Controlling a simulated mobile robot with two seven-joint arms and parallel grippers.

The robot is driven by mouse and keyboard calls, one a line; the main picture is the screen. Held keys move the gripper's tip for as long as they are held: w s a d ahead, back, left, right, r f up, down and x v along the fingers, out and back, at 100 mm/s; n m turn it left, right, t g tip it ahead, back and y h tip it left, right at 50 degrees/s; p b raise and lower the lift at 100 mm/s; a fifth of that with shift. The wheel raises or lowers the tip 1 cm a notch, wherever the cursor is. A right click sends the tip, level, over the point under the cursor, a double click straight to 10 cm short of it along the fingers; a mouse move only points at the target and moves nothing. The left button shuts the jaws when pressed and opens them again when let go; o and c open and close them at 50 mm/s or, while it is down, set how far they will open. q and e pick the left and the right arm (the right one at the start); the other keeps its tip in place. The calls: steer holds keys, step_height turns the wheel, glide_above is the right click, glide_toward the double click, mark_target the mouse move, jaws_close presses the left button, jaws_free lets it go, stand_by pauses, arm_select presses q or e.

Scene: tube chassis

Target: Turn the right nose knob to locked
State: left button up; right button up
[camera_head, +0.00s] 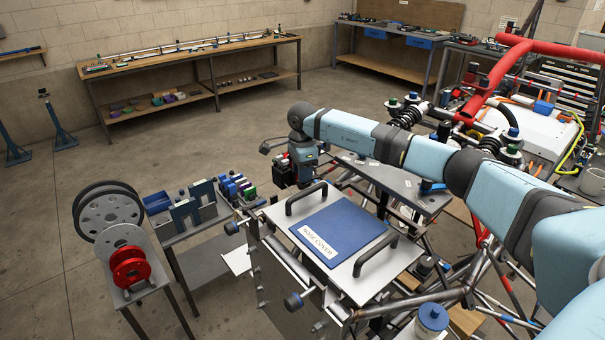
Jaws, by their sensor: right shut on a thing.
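The nose cover (347,263) is a pale panel with a blue top pad, a label reading NOSE COVER and two black bar handles. My right gripper (306,180) points down at the cover's far edge, at the end of my light-blue arm from the right. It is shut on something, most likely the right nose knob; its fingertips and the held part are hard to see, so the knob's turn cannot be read. My left gripper is out of view.
The tube chassis (455,295) spreads right of the cover under my arm. A small table (205,228) with blue and dark blocks and a stand with reels (131,268) are at left. A long workbench (180,57) stands behind. The floor between is clear.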

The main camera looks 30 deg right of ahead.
steer(key=m, duration=0.3)
steer(key=shift+b, duration=0.3)
steer(key=m, duration=0.4)
steer(key=shift+w+d+b, duration=0.1)
steer(key=shift+b, duration=0.2)
steer(key=m, duration=0.4)
steer(key=shift+d+m, duration=0.1)
steer(key=shift+m, duration=1.7)
steer(key=o, duration=0.9)
steer(key=shift+o, duration=0.2)
steer(key=shift+r, duration=0.15)
step_height(320, 180, up, 14)
steer(key=b, duration=0.2)
steer(key=shift+f, duration=0.25)
